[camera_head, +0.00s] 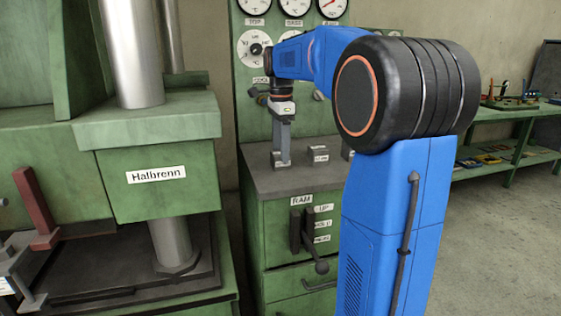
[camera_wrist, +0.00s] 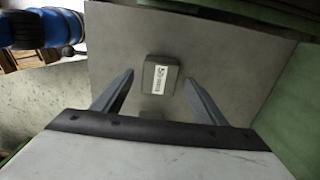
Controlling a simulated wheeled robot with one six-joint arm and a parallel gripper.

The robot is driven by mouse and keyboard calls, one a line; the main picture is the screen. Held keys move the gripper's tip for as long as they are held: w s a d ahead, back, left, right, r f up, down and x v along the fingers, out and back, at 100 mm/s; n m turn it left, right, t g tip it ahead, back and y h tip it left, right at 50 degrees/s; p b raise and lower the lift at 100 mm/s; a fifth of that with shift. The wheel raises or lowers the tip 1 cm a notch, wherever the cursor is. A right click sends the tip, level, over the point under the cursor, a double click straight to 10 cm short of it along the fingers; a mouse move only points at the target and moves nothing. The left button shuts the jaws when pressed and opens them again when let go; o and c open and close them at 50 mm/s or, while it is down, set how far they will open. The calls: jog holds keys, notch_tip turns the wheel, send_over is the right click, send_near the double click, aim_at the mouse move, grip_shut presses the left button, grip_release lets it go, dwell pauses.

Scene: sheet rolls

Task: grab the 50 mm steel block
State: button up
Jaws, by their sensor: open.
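The steel block (camera_wrist: 161,75) is a small dark grey block with a white label on its top. The label seems to start with 50, but the rest is too small to read. In the wrist view it lies in the picture between the two fingertips of my gripper (camera_wrist: 158,78), with a gap on each side. My gripper is open and empty. In the head view my gripper (camera_head: 281,158) points down at the cabinet top (camera_head: 262,184), with its fingertips low near the surface. There the block is mostly hidden by the fingers.
A second grey labelled block (camera_head: 318,154) stands to the right of my gripper. Another (camera_head: 347,153) is partly hidden by my arm. A gauge panel (camera_head: 247,112) rises behind. The green press (camera_head: 160,185) stands left. The cabinet top's front is clear.

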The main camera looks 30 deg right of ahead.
aim_at(276, 164)
jog(key=shift+f, duration=1.75)
grip_shut()
jog(key=shift+r, duration=0.1)
